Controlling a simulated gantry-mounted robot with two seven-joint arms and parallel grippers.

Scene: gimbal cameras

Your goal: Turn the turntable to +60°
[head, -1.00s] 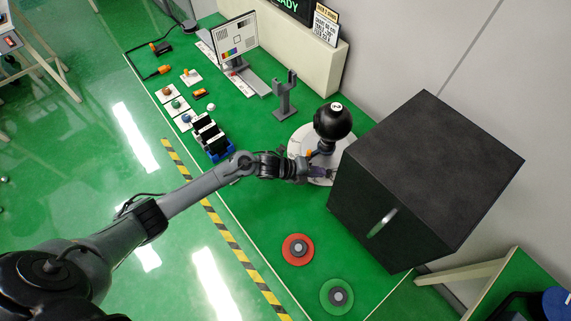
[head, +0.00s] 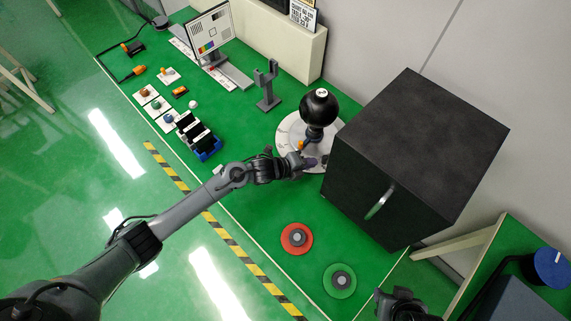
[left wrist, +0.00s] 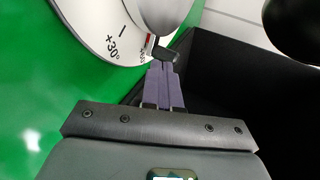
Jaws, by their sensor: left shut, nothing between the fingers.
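The turntable (head: 286,132) is a round white disc in the head view, with a black ball-shaped camera (head: 319,106) on a stand above it. In the left wrist view its rim (left wrist: 88,28) shows a "+30°" mark, a further mark partly hidden, and a small red mark. My left gripper (head: 312,161) is at the disc's near edge, beside the black box. Its purple fingers (left wrist: 164,62) are together with nothing between them. The tips are close to a small dark piece at the rim; I cannot tell if they touch. A dark part of my right arm, perhaps its gripper (head: 399,304), shows at the bottom.
A large black box (head: 420,135) with a handle stands close right of the turntable. A grey forked stand (head: 267,88) is behind. A red button (head: 297,238) and a green button (head: 340,280) are in front. A blue rack (head: 205,148) lies left.

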